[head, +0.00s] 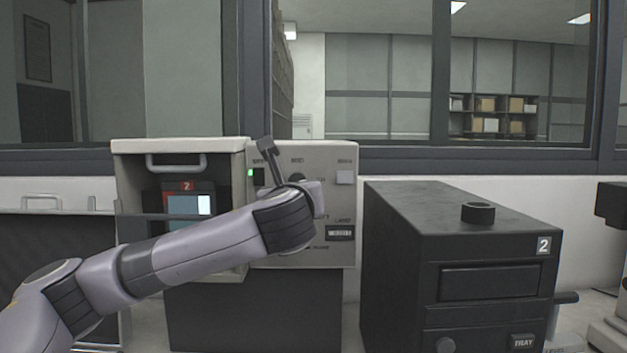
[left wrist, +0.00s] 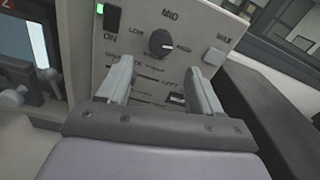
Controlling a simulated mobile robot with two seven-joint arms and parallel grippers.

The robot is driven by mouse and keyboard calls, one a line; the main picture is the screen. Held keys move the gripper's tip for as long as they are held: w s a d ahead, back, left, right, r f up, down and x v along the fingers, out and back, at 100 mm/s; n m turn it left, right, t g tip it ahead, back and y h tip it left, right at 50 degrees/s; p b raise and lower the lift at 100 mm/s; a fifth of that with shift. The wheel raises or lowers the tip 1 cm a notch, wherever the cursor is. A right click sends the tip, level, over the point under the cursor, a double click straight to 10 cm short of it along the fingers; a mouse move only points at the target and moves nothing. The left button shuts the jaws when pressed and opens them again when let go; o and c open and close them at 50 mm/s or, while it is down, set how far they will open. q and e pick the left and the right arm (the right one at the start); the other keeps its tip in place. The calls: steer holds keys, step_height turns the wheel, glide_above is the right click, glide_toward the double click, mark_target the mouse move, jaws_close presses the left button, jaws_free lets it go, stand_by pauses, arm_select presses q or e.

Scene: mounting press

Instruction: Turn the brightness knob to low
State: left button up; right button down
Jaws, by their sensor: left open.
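The brightness knob (left wrist: 161,43) is a round dark dial on the grey control panel (left wrist: 140,22). LOW is printed to its left, MID above it, and another label to its right. A light mark on the knob seems to face right, toward that right label. In the head view the knob (head: 297,179) shows just above my left wrist. My left gripper (left wrist: 160,66) is open and empty, its two fingers pointing at the panel on either side of and below the knob. I cannot tell the remaining distance. In the head view its fingers are hidden by the wrist. My right gripper is not in view.
A green light (left wrist: 127,6) and a dark ON switch (left wrist: 112,20) sit left of the knob, a pale button (left wrist: 213,56) right of it. A screen (head: 189,205) is on the left unit. A black box marked 2 (head: 460,235) stands right.

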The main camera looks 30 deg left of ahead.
mark_target(297, 180)
arm_select(q)
steer(key=p+x, duration=0.2)
steer(key=x, duration=0.5)
steer(key=shift+w+a+r, duration=0.25)
steer(key=shift+w+r, duration=0.05)
steer(key=c, duration=1.1)
